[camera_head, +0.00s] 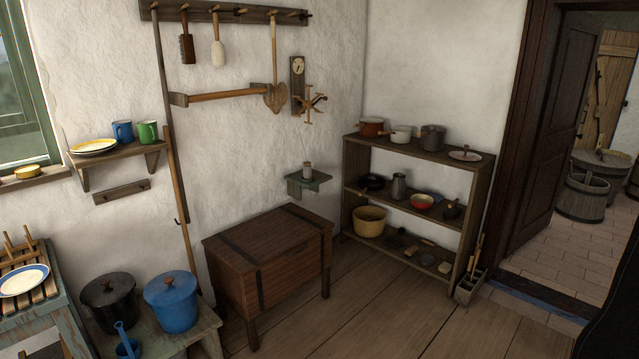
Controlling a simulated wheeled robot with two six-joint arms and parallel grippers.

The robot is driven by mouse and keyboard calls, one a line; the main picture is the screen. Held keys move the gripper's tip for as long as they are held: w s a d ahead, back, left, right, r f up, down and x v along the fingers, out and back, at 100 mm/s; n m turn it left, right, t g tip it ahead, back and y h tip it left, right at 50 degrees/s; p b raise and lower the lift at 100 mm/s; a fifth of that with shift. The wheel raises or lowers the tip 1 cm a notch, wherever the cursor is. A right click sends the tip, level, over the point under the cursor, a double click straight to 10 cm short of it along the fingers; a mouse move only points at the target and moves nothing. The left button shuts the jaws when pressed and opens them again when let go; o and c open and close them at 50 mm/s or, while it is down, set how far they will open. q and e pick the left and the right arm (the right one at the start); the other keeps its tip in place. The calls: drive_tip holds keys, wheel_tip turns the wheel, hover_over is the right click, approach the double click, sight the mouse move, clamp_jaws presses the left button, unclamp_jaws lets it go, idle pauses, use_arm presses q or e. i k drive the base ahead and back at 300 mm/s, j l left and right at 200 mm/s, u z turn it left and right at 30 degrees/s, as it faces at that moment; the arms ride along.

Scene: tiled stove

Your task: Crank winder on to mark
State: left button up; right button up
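The winder (311,104) hangs on the white wall right of the middle, a small wooden reel with several arms spreading from a hub. It is seen from a distance, and I cannot make out its crank handle. Just above it, a dark upright board (298,84) carries a pale round dial (298,65) with a small dark pointer. Any mark on the dial is too small to read. Thin lines run down below the winder toward a small pale pot (307,169) on a green wall shelf (293,184). Neither of my grippers is in view.
A brown wooden chest (270,240) stands on the floor below the winder. A shelf unit (481,190) with pots is to its right. A bench (207,326) with blue and black pots is at the lower left. Plank floor (400,310) is clear in front.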

sight(309, 105)
drive_tip(key=i+z, duration=0.2)
drive_tip(key=i, duration=0.35)
drive_tip(key=i+z, duration=0.15)
drive_tip(key=i, duration=0.45)
drive_tip(key=i+z, duration=0.2)
drive_tip(key=i, duration=0.35)
drive_tip(key=i+j+z, duration=0.2)
drive_tip(key=i, duration=0.35)
drive_tip(key=i+u, duration=0.4)
drive_tip(key=i, duration=0.25)
drive_tip(key=i+l+u, duration=0.2)
drive_tip(key=i+u, duration=0.2)
drive_tip(key=i, duration=0.2)
